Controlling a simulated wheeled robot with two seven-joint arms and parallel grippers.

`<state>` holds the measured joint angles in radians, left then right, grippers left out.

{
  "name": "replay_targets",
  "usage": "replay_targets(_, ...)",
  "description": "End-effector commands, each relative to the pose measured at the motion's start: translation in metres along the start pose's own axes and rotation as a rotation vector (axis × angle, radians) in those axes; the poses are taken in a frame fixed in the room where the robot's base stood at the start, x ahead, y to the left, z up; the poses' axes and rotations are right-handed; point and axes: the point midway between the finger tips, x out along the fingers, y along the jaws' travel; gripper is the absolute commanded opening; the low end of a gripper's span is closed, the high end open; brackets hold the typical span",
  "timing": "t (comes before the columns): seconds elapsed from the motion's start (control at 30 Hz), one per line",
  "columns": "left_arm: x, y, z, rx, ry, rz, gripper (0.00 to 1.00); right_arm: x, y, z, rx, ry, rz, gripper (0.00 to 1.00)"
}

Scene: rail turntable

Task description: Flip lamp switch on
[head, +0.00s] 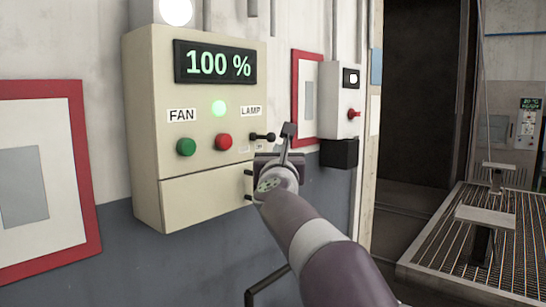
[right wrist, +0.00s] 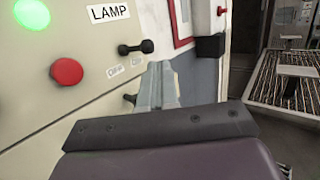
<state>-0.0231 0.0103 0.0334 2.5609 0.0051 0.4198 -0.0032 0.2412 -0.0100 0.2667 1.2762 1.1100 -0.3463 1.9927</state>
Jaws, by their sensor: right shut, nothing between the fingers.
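In the right wrist view the lever (right wrist: 136,47) lies roughly sideways, above small OFF and ON tags (right wrist: 126,66). My right gripper (head: 288,131) is shut and empty. Its tips are just right of the lever in the head view and below it in the right wrist view (right wrist: 155,80); contact is not apparent. My left gripper is not in view.
The box also carries a green button (head: 186,147), a red button (head: 224,141), a lit green light (head: 219,108) and a 100 % display (head: 215,64). A glowing white light (head: 176,10) is above. A smaller box (head: 340,100) is to the right, beside a dark doorway.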

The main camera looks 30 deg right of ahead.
Motion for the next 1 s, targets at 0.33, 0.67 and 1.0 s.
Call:
replay_targets(0.33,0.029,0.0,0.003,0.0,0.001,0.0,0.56,-0.069,-0.023,-0.001,0.001,-0.006,-0.001,0.0)
replay_targets(0.67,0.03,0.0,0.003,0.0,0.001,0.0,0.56,-0.08,-0.027,0.0,0.001,-0.003,-0.001,0.0)
replay_targets(1.0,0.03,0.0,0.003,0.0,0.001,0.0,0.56,-0.08,-0.027,0.001,0.001,-0.004,-0.001,0.0)
